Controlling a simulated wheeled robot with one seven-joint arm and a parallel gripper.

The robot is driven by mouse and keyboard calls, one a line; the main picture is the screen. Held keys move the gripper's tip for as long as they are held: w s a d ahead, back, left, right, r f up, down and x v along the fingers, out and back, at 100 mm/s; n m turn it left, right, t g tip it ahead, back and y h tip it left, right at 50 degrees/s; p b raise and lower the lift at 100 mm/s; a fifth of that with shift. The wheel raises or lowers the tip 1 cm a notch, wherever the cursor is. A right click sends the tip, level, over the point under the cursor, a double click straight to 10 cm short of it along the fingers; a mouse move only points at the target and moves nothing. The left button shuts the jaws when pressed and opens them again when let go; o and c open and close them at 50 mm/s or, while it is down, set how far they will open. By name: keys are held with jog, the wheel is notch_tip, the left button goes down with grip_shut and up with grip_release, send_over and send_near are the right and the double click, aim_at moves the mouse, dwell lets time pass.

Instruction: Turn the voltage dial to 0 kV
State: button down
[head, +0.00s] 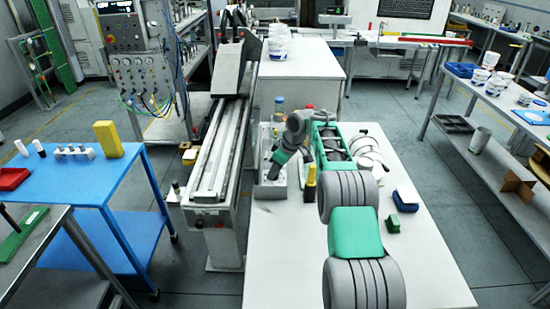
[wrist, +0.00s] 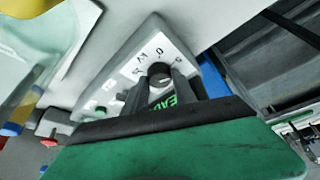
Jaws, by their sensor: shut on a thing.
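The voltage dial (wrist: 159,70) is a small dark round knob on a white sloped panel (wrist: 150,35) in the wrist view. Printed marks that look like "kV" and "0" stand beside it. My gripper (wrist: 164,84) has its two dark fingers shut on the dial. Green lettering, partly hidden, shows between the fingers. The dial's pointer cannot be made out, so its setting is unclear. In the head view my gripper (head: 272,172) reaches down at the grey-white box (head: 285,192) on the white table; the dial is hidden there.
A yellow-and-black upright object (head: 310,183) stands close right of the box. A long grey rail machine (head: 218,150) runs along the left. Bottles (head: 279,110) stand behind. A blue-and-white block (head: 405,200) and a green block (head: 392,223) lie right. The table's front is clear.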

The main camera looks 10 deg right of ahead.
jog(key=shift+n+p, duration=0.3)
jog(key=shift+n, duration=0.1)
jog(key=c, duration=1)
grip_release()
jog(key=shift+r, duration=0.1)
jog(key=v, duration=0.7)
jog(key=shift+s+d+r+p, duration=0.1)
jog(key=shift+d+r+p, duration=0.1)
jog(key=shift+r+p, duration=0.15)
